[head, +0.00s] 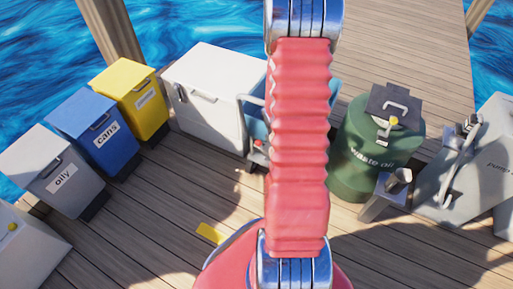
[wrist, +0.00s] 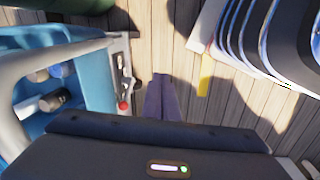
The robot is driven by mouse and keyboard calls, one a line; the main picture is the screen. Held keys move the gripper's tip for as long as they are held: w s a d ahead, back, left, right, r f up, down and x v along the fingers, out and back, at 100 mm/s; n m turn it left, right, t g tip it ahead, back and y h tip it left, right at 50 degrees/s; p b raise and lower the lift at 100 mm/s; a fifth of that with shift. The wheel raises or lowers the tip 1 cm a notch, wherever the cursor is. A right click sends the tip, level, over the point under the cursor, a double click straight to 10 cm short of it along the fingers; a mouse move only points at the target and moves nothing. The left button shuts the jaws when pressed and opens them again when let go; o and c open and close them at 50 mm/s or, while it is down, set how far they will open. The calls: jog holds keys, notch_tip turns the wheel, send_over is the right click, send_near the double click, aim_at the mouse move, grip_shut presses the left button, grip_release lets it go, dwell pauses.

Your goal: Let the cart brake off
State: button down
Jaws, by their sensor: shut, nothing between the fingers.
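The blue cart (wrist: 95,78) is on the left of the wrist view, with a thick grey handle (wrist: 40,62) and several cylindrical items inside. On its end plate is a small metal brake lever with a red knob (wrist: 124,105). My gripper (wrist: 161,80) is shut and empty, pointing at the deck just right of the red knob and apart from it in the picture. In the head view my red arm hides much of the cart (head: 257,130); the red knob (head: 258,144) shows small beside the arm. My gripper is hidden there.
A white chest (head: 212,90) and yellow, blue and grey bins (head: 90,125) stand left. A green waste oil drum (head: 372,150) and a grey pump unit (head: 475,165) stand right. A yellow piece (head: 209,233) lies on the deck. Water lies beyond.

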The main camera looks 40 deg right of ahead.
notch_tip(320, 180, down, 17)
jog(key=w+d+n+t, duration=0.2)
jog(key=n+t, duration=0.2)
jog(key=n, duration=0.5)
jog(key=w+r+n+t+y, duration=0.1)
jog(key=w+r+n+t, duration=0.3)
jog(key=w+n, duration=0.5)
jog(key=shift+w+a+t, duration=0.15)
jog(key=shift+w+t, duration=0.05)
jog(key=shift+t, duration=0.8)
jog(key=shift+w+f, duration=0.1)
jog(key=w+d+f, duration=0.3)
jog(key=w+f, duration=0.1)
jog(key=w, duration=0.3)
jog(key=shift+d+f, duration=0.3)
jog(key=shift+d, duration=0.1)
